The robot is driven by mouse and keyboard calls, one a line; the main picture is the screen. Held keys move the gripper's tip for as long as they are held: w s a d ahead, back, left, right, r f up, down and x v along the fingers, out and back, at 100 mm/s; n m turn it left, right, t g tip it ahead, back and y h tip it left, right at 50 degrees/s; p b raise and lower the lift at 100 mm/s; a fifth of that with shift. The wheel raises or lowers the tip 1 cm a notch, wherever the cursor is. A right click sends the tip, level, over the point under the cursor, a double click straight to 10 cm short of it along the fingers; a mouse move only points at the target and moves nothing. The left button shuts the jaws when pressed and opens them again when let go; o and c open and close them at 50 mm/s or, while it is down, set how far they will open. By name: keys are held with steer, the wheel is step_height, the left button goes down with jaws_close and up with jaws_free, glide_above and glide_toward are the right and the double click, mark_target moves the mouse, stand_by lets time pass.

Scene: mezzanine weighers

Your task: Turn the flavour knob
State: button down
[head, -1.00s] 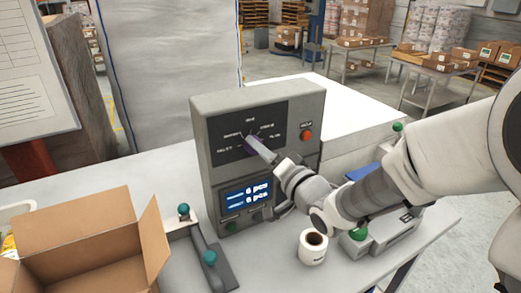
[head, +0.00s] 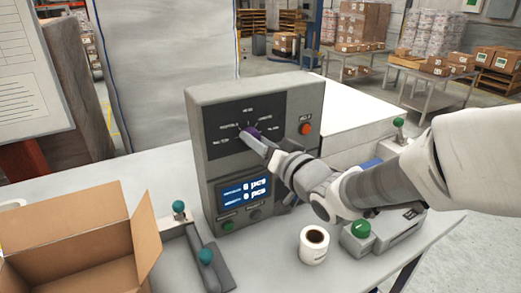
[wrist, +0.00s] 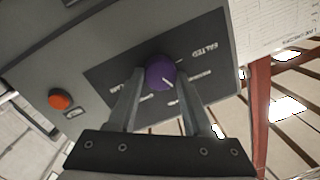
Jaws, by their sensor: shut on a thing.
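The purple flavour knob (head: 251,131) sits on the dark upper panel of a grey control box (head: 203,125), with printed labels fanned around it. In the wrist view the knob (wrist: 160,70) shows a short white line towards its lower right. My gripper (head: 258,139) is shut on the knob, and in the wrist view its two fingers (wrist: 161,88) stand on either side of it. In the head view the fingers hide part of the knob. The label wording is too small to read surely, apart from one that looks like "SALTED" in the wrist view.
An orange-red button (head: 306,129) is right of the panel, and a lit display (head: 245,191) is below. An open cardboard box (head: 95,240) and teal-knobbed levers (head: 206,256) are at left.

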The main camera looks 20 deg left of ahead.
steer(key=shift+s+a+n+t+h+b, duration=0.1)
steer(key=shift+n+t+h+b, duration=0.2)
steer(key=shift+n+b, duration=2.45)
steer(key=shift+s+a+n+t+h+b, duration=0.1)
steer(key=shift+n+h+b, duration=0.3)
steer(key=shift+n+b, duration=2.35)
steer(key=shift+n+p, duration=0.3)
steer(key=shift+n, duration=0.1)
steer(key=shift+c, duration=1.6)
jaws_free()
steer(key=shift+d, duration=0.1)
